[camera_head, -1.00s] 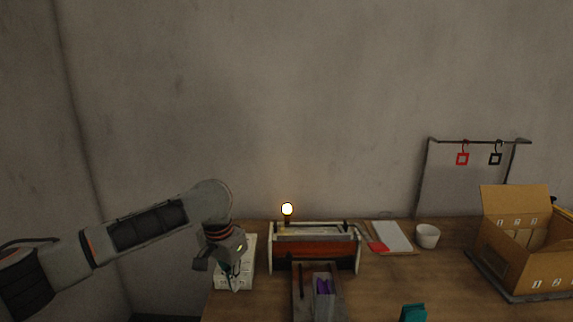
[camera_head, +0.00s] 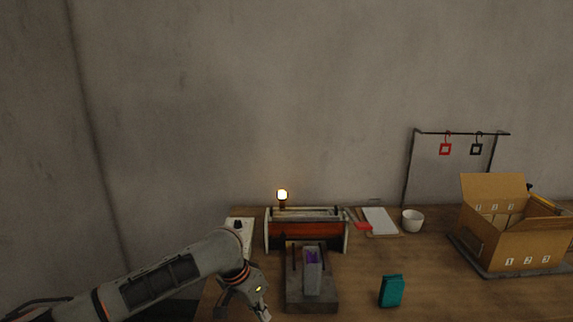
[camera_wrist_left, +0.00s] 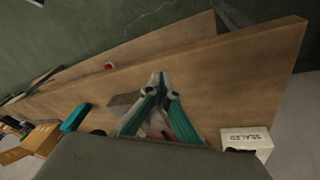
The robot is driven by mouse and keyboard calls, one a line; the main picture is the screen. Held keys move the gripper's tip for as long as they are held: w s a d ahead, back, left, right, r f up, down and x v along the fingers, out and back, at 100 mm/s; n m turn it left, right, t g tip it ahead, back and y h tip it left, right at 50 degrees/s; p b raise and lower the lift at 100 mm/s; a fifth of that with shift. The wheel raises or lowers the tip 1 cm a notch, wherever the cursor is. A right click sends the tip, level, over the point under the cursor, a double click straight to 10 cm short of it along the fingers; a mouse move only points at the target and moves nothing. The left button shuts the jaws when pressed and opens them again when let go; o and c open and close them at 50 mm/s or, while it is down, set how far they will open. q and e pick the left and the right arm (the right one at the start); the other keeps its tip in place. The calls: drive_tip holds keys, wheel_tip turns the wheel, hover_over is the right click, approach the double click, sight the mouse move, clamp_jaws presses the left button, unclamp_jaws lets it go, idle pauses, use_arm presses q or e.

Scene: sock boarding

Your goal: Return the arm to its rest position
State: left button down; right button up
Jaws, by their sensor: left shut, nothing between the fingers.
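My left arm comes in from the left in the head view. Its gripper (camera_head: 262,311) is low, over the table's front left part, left of the grey block, pointing down. In the left wrist view the two fingers (camera_wrist_left: 157,79) meet at their tips, shut with nothing between them. Whether the fingers touch anything cannot be told. My right gripper is in neither view.
A grey block (camera_head: 296,300) bears a holder (camera_head: 313,281) with something purple. Behind it stands a red-fronted machine (camera_head: 305,231) with a lit lamp (camera_head: 282,195). A teal object (camera_head: 391,291), white cup (camera_head: 413,221) and open cardboard box (camera_head: 482,238) stand to the right.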

use_arm(q)
drive_tip(key=s+d+f+n+t+h, duration=0.1)
drive_tip(key=s+d+f+t+h, duration=0.15)
drive_tip(key=s+f, duration=0.3)
drive_tip(key=s+d+f+t+h, duration=0.1)
drive_tip(key=s+d+f+h, duration=0.1)
drive_tip(key=s+d+f, duration=0.35)
drive_tip(key=s+a+f+n+t+y, duration=0.1)
drive_tip(key=s+a+f+t+y, duration=0.1)
drive_tip(key=s+a+f, duration=0.3)
drive_tip(key=s+a+f+t+y, duration=0.3)
drive_tip(key=s+a, duration=0.8)
drive_tip(key=a, duration=0.8)
wheel_tip(320, 180, down, 2)
drive_tip(key=shift+n+y, duration=0.4)
drive_tip(key=shift+y, duration=0.05)
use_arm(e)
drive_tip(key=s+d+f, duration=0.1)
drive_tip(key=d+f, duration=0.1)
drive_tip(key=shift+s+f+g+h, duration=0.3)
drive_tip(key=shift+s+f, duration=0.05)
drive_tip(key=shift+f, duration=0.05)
